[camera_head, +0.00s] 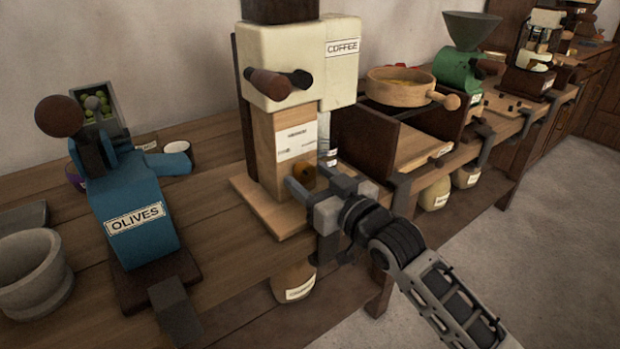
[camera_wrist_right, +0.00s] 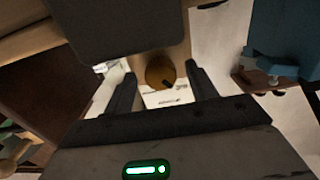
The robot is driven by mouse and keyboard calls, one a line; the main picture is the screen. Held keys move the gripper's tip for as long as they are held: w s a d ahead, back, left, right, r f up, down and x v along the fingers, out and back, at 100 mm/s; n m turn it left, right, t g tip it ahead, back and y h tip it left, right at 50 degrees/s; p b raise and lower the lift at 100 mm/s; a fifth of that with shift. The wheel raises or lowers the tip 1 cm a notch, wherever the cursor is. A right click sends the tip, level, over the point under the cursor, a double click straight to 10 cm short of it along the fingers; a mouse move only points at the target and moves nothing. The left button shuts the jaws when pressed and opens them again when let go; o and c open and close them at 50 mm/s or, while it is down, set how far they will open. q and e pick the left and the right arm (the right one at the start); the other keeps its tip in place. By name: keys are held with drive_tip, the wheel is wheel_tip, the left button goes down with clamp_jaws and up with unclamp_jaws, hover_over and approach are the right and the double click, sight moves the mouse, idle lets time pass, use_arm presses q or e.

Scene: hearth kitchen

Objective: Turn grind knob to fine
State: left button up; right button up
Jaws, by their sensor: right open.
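The grind knob (camera_head: 303,174) is a small round orange-brown wooden knob low on the front of the cream and wooden coffee grinder (camera_head: 285,55). A white label sits above it. My right gripper (camera_head: 299,187) is open, with its fingers pointing at the grinder's front near the knob. In the right wrist view the knob (camera_wrist_right: 160,71) shows between the two finger tips, a little beyond them, with a dark mark on its face. I cannot tell whether a finger touches it. The label's small writing is too small to read. My left gripper is not in view.
A blue olive press (camera_head: 137,215) and a grey stone mortar (camera_head: 32,272) stand at left on the wooden counter (camera_head: 222,265). A wooden pan (camera_head: 398,87) and a green mill (camera_head: 458,70) stand at right. Jars (camera_head: 293,280) sit below. Floor at right is free.

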drive_tip(key=shift+w+a, duration=0.3)
drive_tip(key=shift+w, duration=0.1)
